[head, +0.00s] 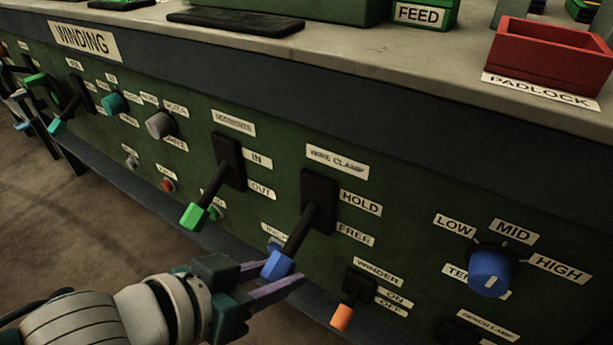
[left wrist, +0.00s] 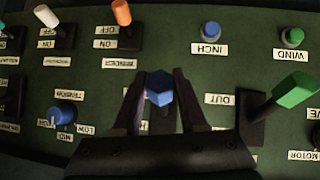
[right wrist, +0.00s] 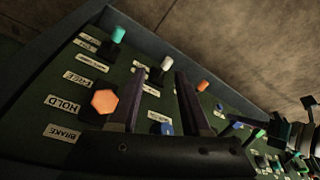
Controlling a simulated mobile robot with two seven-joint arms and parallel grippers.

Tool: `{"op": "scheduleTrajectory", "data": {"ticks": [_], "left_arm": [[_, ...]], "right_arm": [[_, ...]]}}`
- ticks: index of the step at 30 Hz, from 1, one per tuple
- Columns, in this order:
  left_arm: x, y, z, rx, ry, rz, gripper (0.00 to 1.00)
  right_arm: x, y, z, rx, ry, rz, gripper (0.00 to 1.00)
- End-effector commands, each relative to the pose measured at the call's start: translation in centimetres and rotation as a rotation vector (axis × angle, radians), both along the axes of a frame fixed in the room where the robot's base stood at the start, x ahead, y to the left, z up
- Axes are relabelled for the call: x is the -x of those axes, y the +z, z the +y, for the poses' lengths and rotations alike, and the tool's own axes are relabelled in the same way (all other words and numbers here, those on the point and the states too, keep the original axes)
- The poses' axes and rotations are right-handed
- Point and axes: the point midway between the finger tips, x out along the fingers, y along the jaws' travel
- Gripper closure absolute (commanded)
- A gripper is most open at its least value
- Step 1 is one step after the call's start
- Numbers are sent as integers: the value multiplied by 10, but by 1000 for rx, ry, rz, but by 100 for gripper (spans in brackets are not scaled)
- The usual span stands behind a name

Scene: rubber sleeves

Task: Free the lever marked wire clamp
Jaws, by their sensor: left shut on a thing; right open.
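The wire clamp lever has a black shaft (head: 305,228) on a black plate beside the HOLD and FREE labels. It leans down and outward from the panel, ending in a blue handle (head: 277,264). My left gripper (head: 275,277) has its fingers on both sides of that handle and is shut on it. The left wrist view shows the blue handle (left wrist: 159,88) between the fingers. My right gripper (right wrist: 158,78) is open, in the right wrist view only, with its fingers apart over another part of the panel. The WIRE CLAMP label (head: 337,161) sits above the lever.
A green-handled lever (head: 194,215) stands left of the wire clamp lever. An orange-handled WINDER lever (head: 342,317) is close at lower right. A blue knob (head: 490,272) is further right. In the right wrist view, an orange handle (right wrist: 104,101) is beside my right finger.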

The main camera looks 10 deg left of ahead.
Motion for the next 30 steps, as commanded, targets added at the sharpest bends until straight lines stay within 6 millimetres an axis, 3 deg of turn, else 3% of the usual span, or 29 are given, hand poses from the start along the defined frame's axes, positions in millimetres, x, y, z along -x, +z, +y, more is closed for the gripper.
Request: {"op": "scheduleTrajectory", "data": {"ticks": [1, 9, 25, 26, 30], "left_arm": [[0, -10, 0, 10, 4, -18, 100], [-5, -14, -2, 42, 3, -111, 100], [-6, -14, -1, 47, 2, -134, 100], [-6, -14, -1, 46, 3, -134, 58], [-6, -13, -1, 47, 2, -134, 42]], "right_arm": [[0, -11, 0, 0, 0, 0, 53], [0, -28, 0, 0, 0, 1, 53], [0, -31, 0, 0, 0, 1, 53], [0, -31, 0, 0, 0, 1, 53], [0, -31, 0, 0, 0, 1, 53]]}}
